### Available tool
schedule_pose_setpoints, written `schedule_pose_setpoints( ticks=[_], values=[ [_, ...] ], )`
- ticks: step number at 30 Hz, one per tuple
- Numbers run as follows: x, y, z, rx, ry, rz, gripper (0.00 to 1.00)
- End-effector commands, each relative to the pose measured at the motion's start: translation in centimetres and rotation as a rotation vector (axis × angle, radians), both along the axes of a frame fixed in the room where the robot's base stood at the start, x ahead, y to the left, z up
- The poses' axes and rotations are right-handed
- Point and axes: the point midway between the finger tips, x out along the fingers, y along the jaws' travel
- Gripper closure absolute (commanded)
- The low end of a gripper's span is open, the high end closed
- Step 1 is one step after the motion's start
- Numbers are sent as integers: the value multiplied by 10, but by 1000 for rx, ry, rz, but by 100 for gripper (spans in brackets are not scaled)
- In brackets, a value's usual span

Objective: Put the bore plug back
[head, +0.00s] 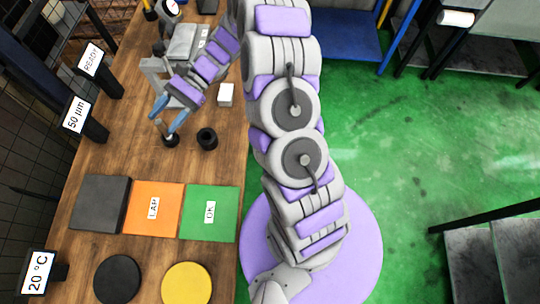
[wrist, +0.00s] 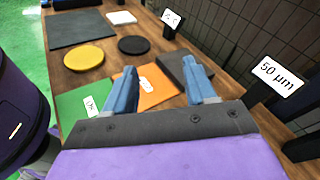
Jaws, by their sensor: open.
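Neither piece shows in the wrist view.
A white block (head: 226,94) stands beyond the ring. Black, orange "LAP" (head: 153,208) and green "OK" (head: 210,213) mats lie nearer, then black and yellow (head: 187,283) discs. Sign stands, including "50 µm" (head: 77,115), line the left edge. A grey device (head: 182,42) lies behind my gripper.

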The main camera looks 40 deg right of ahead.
Motion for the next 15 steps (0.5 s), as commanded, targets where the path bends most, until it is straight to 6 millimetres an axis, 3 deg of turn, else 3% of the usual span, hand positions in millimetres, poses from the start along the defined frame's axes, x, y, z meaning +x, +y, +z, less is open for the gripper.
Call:
schedule_pose_setpoints(
  ticks=[1, 6, 15],
  values=[
    [-11, 4, 14, -26, -39, 41, 44],
    [-54, 10, 44, -116, -153, 173, 44],
    [-129, 0, 78, -300, -356, 389, 44]
  ],
)
